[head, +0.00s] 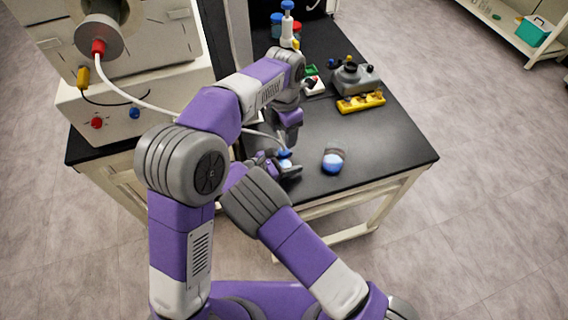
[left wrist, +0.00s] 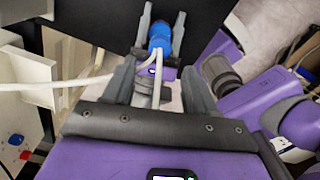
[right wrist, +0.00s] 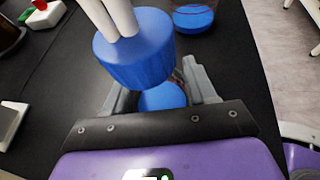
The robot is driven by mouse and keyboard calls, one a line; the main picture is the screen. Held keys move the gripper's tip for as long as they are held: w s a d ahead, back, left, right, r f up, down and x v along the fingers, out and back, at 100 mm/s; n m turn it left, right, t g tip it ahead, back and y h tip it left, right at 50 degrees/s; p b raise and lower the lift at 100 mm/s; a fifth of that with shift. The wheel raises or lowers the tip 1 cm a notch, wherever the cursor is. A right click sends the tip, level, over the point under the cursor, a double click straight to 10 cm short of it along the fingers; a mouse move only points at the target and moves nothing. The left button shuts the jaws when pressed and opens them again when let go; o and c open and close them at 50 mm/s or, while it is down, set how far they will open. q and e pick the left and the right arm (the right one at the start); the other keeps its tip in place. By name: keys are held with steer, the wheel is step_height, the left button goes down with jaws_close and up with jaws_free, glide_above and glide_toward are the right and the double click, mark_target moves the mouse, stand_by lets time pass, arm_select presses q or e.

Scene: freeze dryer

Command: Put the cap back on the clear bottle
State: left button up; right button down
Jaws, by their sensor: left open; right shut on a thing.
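A blue ribbed cap (right wrist: 137,52) with white tubes from its top fills the upper part of the right wrist view. It also shows in the left wrist view (left wrist: 160,34). My left gripper (left wrist: 162,24) is open, with its fingers either side of the cap. My right gripper (right wrist: 163,80) is low over the table and shut on what seems to be the clear bottle; its blue part (right wrist: 163,97) shows between the fingers, just below the cap. In the head view the cap (head: 284,153) is small and partly hidden. I cannot tell whether cap and bottle touch.
Another vessel with blue contents (head: 334,161) stands to the right on the black table (head: 395,150). A yellow rack (head: 361,103) and a grey device (head: 355,77) stand farther back. White tubing runs from the machine (head: 130,75) at left. The table's front right is clear.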

mark_target(284, 150)
arm_select(q)
steer(key=shift+r+n, duration=0.3)
steer(key=shift+n, duration=0.5)
steer(key=shift+f, duration=0.1)
steer(key=shift+f, duration=3.95)
steer(key=shift+c, duration=0.5)
jaws_close()
steer(key=m, duration=0.5)
steer(key=shift+m, duration=0.3)
steer(key=m, duration=0.4)
steer(key=shift+m, duration=0.3)
